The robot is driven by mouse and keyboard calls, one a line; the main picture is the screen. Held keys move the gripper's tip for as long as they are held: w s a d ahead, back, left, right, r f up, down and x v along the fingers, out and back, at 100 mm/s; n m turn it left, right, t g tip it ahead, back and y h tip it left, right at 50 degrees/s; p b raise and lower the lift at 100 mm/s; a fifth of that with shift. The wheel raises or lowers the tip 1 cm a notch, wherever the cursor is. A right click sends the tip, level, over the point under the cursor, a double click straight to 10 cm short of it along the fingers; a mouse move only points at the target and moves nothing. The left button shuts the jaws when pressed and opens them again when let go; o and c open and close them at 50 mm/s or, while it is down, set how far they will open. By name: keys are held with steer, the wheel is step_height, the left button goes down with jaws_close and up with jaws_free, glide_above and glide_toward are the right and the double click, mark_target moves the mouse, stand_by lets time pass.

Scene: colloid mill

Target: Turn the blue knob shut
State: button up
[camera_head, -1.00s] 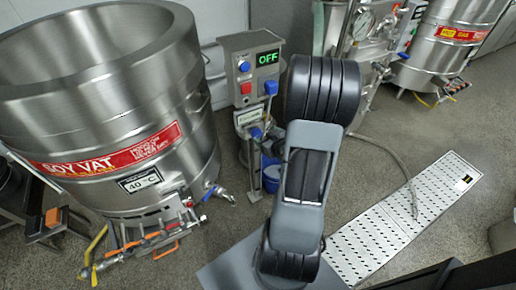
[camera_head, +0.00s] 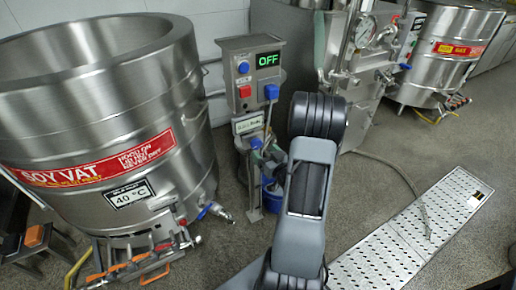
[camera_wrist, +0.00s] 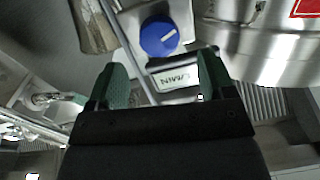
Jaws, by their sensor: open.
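The blue knob (camera_wrist: 159,37) shows in the wrist view as a round cap with a white pointer line, just beyond my fingertips. A plate lettered L/MIN (camera_wrist: 174,77) lies beside it, between the fingers in the picture. My gripper (camera_wrist: 161,62) is open and empty, its two green fingers apart; the knob appears in line with the gap, and no contact shows. In the head view, a small blue part (camera_head: 255,143) below a white label appears to be this knob. My gripper (camera_head: 268,160) is close to it there, partly hidden by my arm.
A control box (camera_head: 251,75) with an OFF display, a red button and other blue controls stands above. The steel soy vat (camera_head: 100,110) is at left, with a blue-handled valve (camera_head: 208,209). A blue bucket (camera_head: 269,217) sits below. A perforated plate (camera_head: 410,235) covers floor at right.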

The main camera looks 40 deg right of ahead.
mark_target(258, 145)
steer(key=shift+w+d, duration=0.15)
steer(key=shift+w, duration=1.15)
steer(key=shift+w+d, duration=0.1)
steer(key=shift+w, duration=1.15)
steer(key=shift+c, duration=0.3)
steer(key=c, duration=0.8)
steer(key=shift+a, duration=0.15)
steer(key=shift+c, duration=0.3)
